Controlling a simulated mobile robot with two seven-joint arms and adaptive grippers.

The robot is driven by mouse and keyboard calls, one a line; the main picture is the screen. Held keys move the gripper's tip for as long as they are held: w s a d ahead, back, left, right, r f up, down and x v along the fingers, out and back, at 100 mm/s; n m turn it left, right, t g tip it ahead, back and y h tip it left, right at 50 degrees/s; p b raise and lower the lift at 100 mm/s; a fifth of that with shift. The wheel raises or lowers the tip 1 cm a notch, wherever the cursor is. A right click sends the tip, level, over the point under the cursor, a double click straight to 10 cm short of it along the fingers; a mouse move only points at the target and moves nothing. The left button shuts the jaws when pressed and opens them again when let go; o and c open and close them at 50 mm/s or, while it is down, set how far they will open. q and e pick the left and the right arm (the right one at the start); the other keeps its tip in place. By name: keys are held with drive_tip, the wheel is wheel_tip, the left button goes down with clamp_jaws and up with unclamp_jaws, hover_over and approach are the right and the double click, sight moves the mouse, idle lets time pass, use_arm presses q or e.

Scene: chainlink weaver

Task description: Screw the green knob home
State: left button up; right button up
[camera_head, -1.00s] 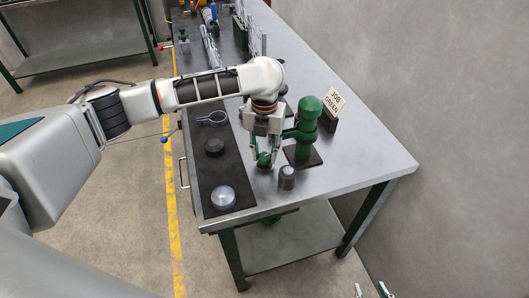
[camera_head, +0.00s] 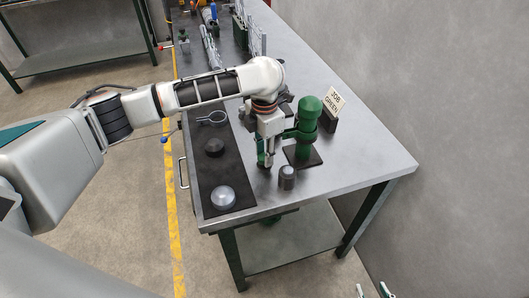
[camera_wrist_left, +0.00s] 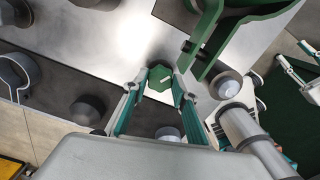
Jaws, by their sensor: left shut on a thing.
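The green knob (camera_wrist_left: 160,78) is a small faceted piece with a pale line on its top, between my left fingertips in the left wrist view. My left gripper (camera_head: 265,161) points down over the bench's near end and is shut on the knob; it also shows in the left wrist view (camera_wrist_left: 158,86). In the head view the fingers mostly hide the knob. What lies under the knob, and its thread, cannot be seen. My right gripper (camera_head: 372,291) shows only its fingertips at the bottom edge of the head view, apart and empty.
A green upright fixture (camera_head: 308,118) on a dark base stands just right of my left gripper. A grey-topped cylinder (camera_head: 287,178) is close in front. A dark mat (camera_head: 207,172) holds a black knob (camera_head: 214,147) and silver knob (camera_head: 223,197). A "JOB GREEN" sign (camera_head: 335,101) stands behind.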

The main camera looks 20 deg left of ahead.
use_arm(q)
drive_tip(key=shift+m, duration=0.4)
drive_tip(key=o, duration=1.1)
drive_tip(key=shift+r, duration=0.1)
drive_tip(key=shift+r, duration=0.4)
wheel_tip(320, 180, up, 11)
drive_tip(key=shift+c, duration=0.2)
